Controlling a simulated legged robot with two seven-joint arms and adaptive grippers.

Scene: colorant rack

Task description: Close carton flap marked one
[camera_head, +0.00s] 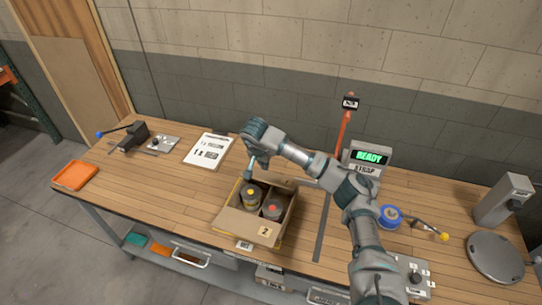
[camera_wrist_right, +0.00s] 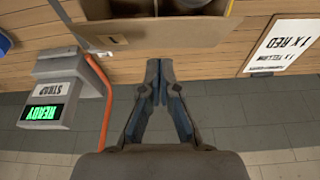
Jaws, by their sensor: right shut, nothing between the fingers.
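The open cardboard carton (camera_head: 231,222) stands on the bench with two dark cans inside, one with a yellow dot (camera_head: 251,192) and one with a red dot (camera_head: 272,208). Its near side bears a label marked 2 (camera_head: 265,231). In the right wrist view a far flap (camera_wrist_right: 160,33) is folded outward, with a small label (camera_wrist_right: 113,40) whose number I cannot read clearly. My right gripper (camera_head: 249,175) points down at the carton's far left side, shut and empty. Its closed fingertips show in the wrist view (camera_wrist_right: 159,65), just beyond the flap's edge; contact is unclear.
A white order sheet (camera_head: 208,149) lies left of the carton. Behind my right arm are a red-orange post (camera_head: 343,130) and the READY strap display (camera_head: 369,156). A blue tape roll (camera_head: 391,215) lies to the right. An orange tray (camera_head: 75,175) sits at the left edge.

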